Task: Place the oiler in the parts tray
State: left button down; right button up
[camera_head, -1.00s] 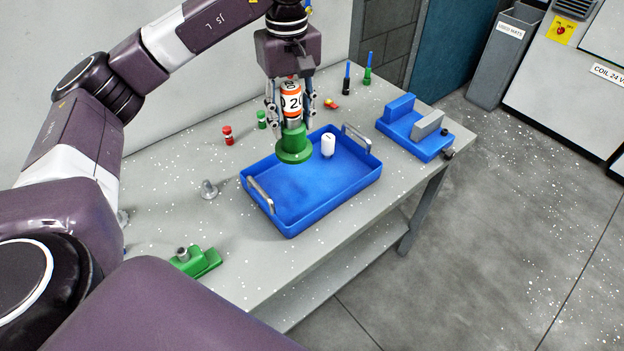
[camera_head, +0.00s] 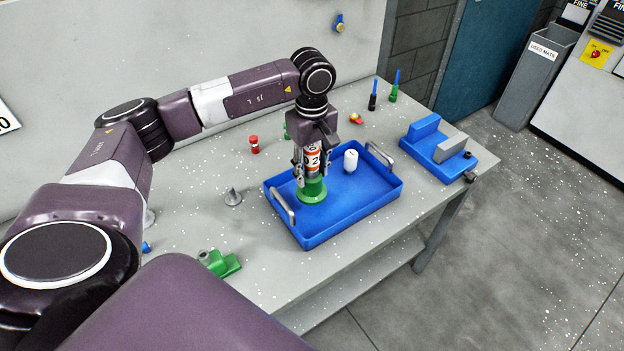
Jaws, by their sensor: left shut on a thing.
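My left gripper (camera_head: 313,166) points down and is shut on the oiler (camera_head: 312,191), a can with a flared green base and an orange and white label. The fingers cover part of its sides. The oiler is upright over the left rear part of the blue parts tray (camera_head: 345,219). Its base shows against the tray's inside; I cannot tell whether it touches the floor. The tray has two grey handles. My right gripper is not in view.
A small white bottle (camera_head: 351,160) stands in the tray, right of the oiler. A blue vise (camera_head: 437,150) is at the right. A red-capped item (camera_head: 254,144), a grey cone (camera_head: 233,198) and a green block (camera_head: 221,262) are left of the tray. The tray's front part is clear.

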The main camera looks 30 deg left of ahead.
aim_at(312, 185)
pick_arm(q)
notch_tip(312, 185, down, 4)
jog(key=shift+r+p, duration=0.15)
jog(key=shift+p, duration=0.4)
jog(key=shift+f, duration=0.55)
jog(key=c, duration=1.7)
grip_release()
jog(key=shift+f, duration=0.2)
jog(key=o, duration=0.5)
jog(key=shift+r, duration=0.1)
